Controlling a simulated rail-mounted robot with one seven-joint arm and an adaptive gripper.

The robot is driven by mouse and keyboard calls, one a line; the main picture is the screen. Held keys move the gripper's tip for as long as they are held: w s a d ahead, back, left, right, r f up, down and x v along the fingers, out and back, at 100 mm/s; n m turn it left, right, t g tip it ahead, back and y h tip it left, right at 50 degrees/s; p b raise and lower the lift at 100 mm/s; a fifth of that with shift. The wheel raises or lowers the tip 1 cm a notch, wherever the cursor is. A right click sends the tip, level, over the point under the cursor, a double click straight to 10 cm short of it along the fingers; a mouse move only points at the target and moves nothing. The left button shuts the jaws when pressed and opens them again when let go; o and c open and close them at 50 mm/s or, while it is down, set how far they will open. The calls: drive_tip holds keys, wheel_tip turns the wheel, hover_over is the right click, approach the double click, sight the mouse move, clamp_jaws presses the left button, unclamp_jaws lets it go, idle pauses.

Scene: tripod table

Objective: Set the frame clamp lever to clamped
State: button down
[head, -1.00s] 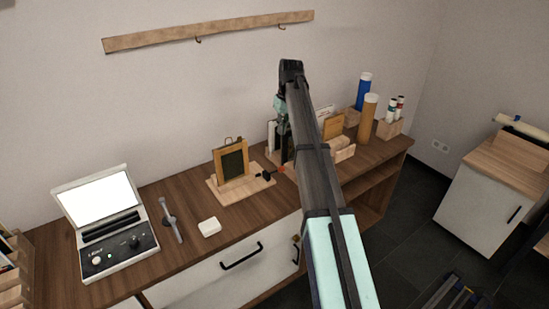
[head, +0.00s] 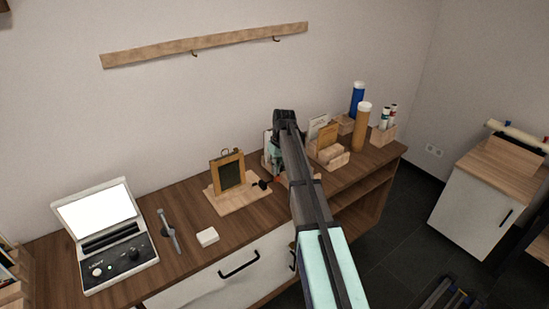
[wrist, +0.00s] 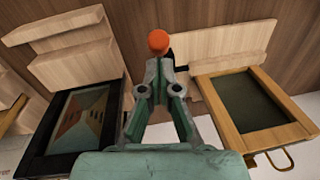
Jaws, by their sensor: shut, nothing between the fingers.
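The clamp lever's orange-red knob (wrist: 158,41) shows at the top centre of the wrist view, just beyond my fingertips. In the head view it is a small red spot (head: 278,178) right of the lever's dark part (head: 262,184). The clamp belongs to a wooden base (head: 238,200) holding an upright wood frame with a dark panel (head: 229,172); this frame also shows in the wrist view (wrist: 250,105). My gripper (wrist: 158,72) is shut and empty, its fingertips close to the knob. I cannot tell whether they touch it. My fingers partly hide the lever.
A dark-framed picture (wrist: 78,120) is left of my gripper in the wrist view. Wooden holders (head: 330,155) and tubes (head: 361,125) stand farther right on the counter. A white block (head: 207,237), a grey tool (head: 168,232) and a lit-screen device (head: 105,235) lie left.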

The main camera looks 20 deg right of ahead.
sight(278, 177)
drive_tip(key=shift+s+f, duration=0.15)
drive_tip(key=shift+f, duration=0.05)
drive_tip(key=s+f+b, duration=0.1)
drive_tip(key=s+t+b, duration=0.1)
drive_tip(key=shift+d+f+b, duration=0.25)
drive_tip(key=shift+f+b, duration=0.05)
drive_tip(key=shift+f, duration=0.05)
drive_tip(key=shift+s+d+f, duration=0.15)
drive_tip(key=shift+s+f, duration=0.05)
drive_tip(key=shift+s, duration=0.15)
